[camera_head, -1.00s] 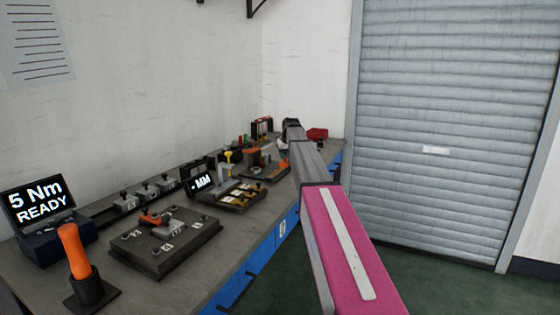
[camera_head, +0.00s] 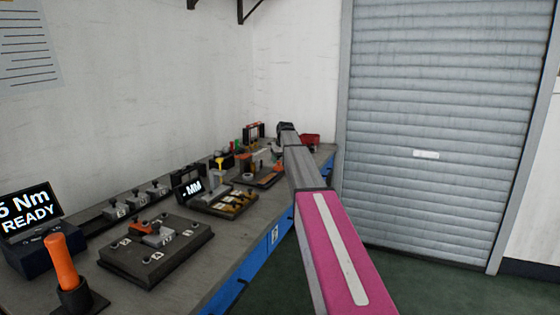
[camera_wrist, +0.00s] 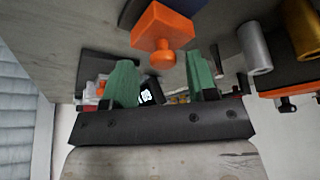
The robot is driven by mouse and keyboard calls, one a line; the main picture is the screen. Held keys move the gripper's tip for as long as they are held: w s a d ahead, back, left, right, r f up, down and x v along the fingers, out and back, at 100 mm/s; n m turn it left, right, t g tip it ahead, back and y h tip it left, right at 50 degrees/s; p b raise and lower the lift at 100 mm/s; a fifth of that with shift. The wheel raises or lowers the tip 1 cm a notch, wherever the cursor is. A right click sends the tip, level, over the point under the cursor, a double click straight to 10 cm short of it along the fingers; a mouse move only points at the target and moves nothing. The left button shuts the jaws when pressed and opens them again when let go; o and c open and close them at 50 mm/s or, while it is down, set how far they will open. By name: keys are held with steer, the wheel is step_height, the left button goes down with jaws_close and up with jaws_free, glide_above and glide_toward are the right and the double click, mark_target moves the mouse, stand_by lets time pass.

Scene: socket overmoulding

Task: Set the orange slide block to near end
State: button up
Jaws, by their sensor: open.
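In the wrist view, an orange block (camera_wrist: 163,22) with a round orange knob sits at the top centre over a grey surface. It looks like the slide block; its track cannot be made out. My gripper (camera_wrist: 162,66) is open, with its two green fingers apart on either side of the knob's line. The knob lies just beyond or between the fingertips; I cannot tell whether they touch it. In the head view, my arm reaches toward the far end of the bench and the slide block cannot be picked out clearly.
In the wrist view, a silver cylinder (camera_wrist: 254,48) and a brass cylinder (camera_wrist: 301,28) stand close on the right. In the head view, the bench (camera_head: 226,262) carries several fixtures, a torque display (camera_head: 28,212) and an orange-handled tool (camera_head: 62,262). A red bin (camera_head: 310,140) is at the far end.

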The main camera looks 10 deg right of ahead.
steer(key=v, duration=1)
steer(key=shift+r, duration=0.25)
steer(key=shift+s, duration=0.15)
